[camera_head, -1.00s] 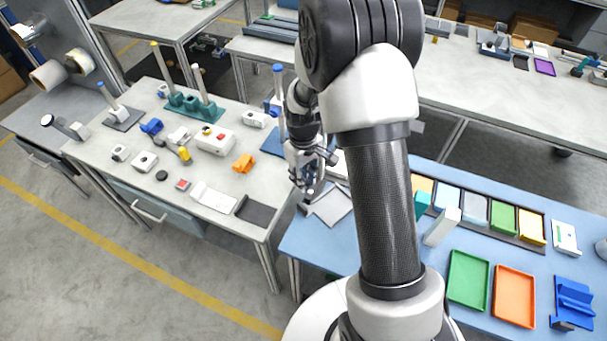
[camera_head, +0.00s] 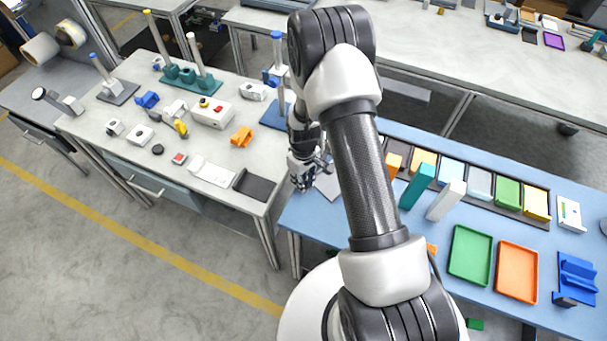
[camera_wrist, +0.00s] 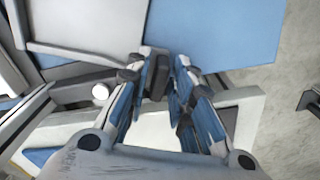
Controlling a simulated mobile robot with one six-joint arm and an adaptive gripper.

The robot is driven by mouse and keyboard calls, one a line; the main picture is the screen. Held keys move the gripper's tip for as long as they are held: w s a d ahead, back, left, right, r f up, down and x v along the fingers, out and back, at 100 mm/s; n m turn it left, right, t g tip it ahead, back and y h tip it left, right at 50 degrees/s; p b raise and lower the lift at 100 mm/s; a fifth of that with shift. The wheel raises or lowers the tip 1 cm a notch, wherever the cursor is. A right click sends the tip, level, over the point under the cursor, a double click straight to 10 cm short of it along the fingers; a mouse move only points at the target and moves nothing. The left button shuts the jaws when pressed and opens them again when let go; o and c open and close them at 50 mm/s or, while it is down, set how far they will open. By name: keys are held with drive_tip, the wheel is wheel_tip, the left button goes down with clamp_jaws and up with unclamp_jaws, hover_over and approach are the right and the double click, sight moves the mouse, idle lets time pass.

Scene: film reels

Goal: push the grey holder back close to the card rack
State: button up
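The card rack (camera_head: 508,213) is a long dark rack on the blue table, with orange, yellow, light blue, grey and green cards in a row. A flat light grey piece (camera_head: 328,187) lies at the table's left end, partly behind my arm; it may be the grey holder. A pale grey panel in the wrist view (camera_wrist: 85,22) looks like the same piece. My gripper (camera_head: 303,186) is low by the table's left edge, just left of this piece. In the wrist view its fingertips (camera_wrist: 165,62) are close together beside a dark block; whether they grip it is unclear.
Teal (camera_head: 417,186) and white (camera_head: 446,201) upright blocks stand before the rack. Green (camera_head: 470,281) and orange (camera_head: 516,317) trays and a blue stand (camera_head: 574,272) lie nearer the front. A cluttered grey table (camera_head: 120,175) stands left, across a narrow gap.

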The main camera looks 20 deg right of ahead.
drive_tip(key=shift+f, duration=0.15)
drive_tip(key=shift+c, duration=0.6)
clamp_jaws()
